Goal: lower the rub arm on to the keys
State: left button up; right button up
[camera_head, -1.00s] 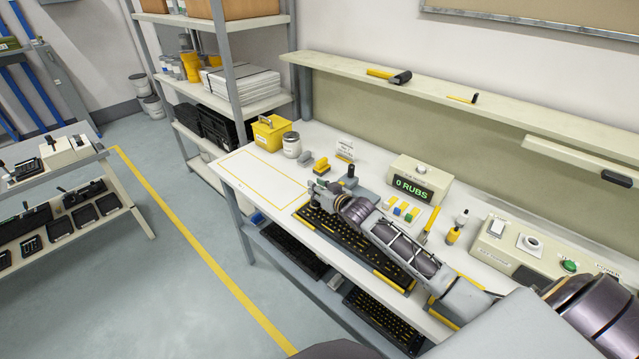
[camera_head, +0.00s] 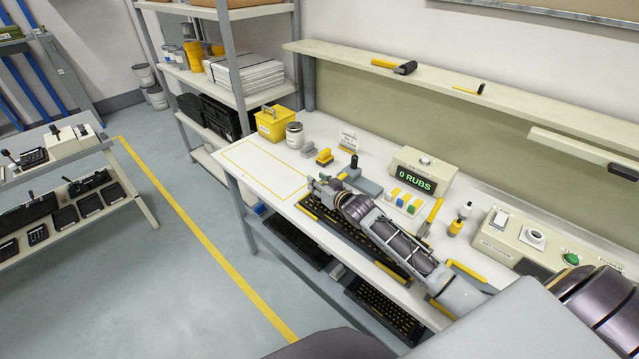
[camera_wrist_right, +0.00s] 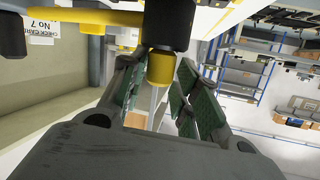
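A black keyboard with yellow ends (camera_head: 335,219) lies on the white bench, partly hidden under my right arm. My right gripper (camera_head: 316,184) is above its far left end, beside a grey-blue base (camera_head: 366,185) with an upright black knob (camera_head: 354,161). In the right wrist view, my right gripper's green-padded fingers (camera_wrist_right: 162,92) are apart. A yellow-tipped black handle (camera_wrist_right: 172,22) on a yellow bar (camera_wrist_right: 75,17) shows at and beyond the gap; it looks like part of the rub arm. I cannot tell whether the fingers touch it. My left gripper is out of view.
A counter box (camera_head: 423,175) reads "0 RUBS". Colored blocks (camera_head: 406,201), a small bottle (camera_head: 459,221) and a control box (camera_head: 515,242) stand along the bench. A yellow box (camera_head: 274,124) and a jar (camera_head: 295,135) stand at the back left; the outlined area (camera_head: 262,170) is clear.

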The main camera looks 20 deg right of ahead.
jog(key=shift+o, duration=0.9)
jog(key=shift+s+a+f, duration=0.2)
jog(key=shift+f, duration=0.5)
jog(key=shift+d, duration=0.15)
jog(key=shift+s, duration=0.1)
jog(key=shift+v, duration=0.95)
jog(key=shift+r+v, duration=0.25)
jog(key=shift+v, duration=1.25)
jog(key=shift+r+v, duration=0.25)
jog(key=shift+v, duration=1.2)
jog(key=shift+r+v, duration=0.1)
jog(key=shift+v, duration=0.8)
jog(key=shift+r+v, duration=0.15)
jog(key=shift+v, duration=0.75)
